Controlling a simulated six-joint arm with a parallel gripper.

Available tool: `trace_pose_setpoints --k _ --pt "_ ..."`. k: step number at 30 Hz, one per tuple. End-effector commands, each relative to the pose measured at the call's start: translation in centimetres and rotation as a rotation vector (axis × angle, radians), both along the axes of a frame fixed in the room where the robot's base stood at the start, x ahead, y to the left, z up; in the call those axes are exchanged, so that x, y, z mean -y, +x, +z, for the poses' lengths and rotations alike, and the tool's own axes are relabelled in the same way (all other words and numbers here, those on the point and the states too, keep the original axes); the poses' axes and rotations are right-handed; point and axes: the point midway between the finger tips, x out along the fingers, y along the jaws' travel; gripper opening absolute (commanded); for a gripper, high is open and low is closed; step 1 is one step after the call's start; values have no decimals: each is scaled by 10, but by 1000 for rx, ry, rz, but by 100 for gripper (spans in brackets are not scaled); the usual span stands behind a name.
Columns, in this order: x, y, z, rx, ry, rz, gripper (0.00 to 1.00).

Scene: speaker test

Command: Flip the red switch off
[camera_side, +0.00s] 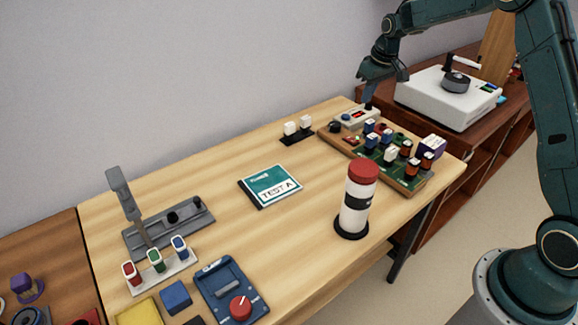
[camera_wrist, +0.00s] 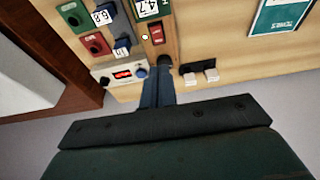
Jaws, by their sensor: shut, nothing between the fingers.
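A small red rocker switch (camera_wrist: 157,33) sits on the wooden board's end strip in the wrist view, below a white 4.7 card. In the side view it looks like a small red spot (camera_side: 354,139), too small to read its position. My gripper (camera_side: 368,105) is shut and empty, pointing down at the grey box with a red display. In the wrist view its fingertips (camera_wrist: 160,72) are together, beside that box and close to a black knob (camera_wrist: 165,60), apart from the red switch.
The grey display box (camera_side: 355,117) stands behind the component board (camera_side: 407,186). Two white switches (camera_side: 298,126) on a black base are to the left. A red-topped cylinder (camera_side: 356,200) stands in front. A red, green and blue row (camera_side: 161,273) is lower left. The table's middle has free room.

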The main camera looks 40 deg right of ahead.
Motion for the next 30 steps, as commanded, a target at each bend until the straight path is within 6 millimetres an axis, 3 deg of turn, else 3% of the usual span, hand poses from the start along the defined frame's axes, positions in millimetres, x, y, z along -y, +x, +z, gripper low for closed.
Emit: trace_pose_setpoints --k 20,30 --pt "4 3 -11 -4 1 0 0" --pt "3 11 -45 -5 2 0 0"
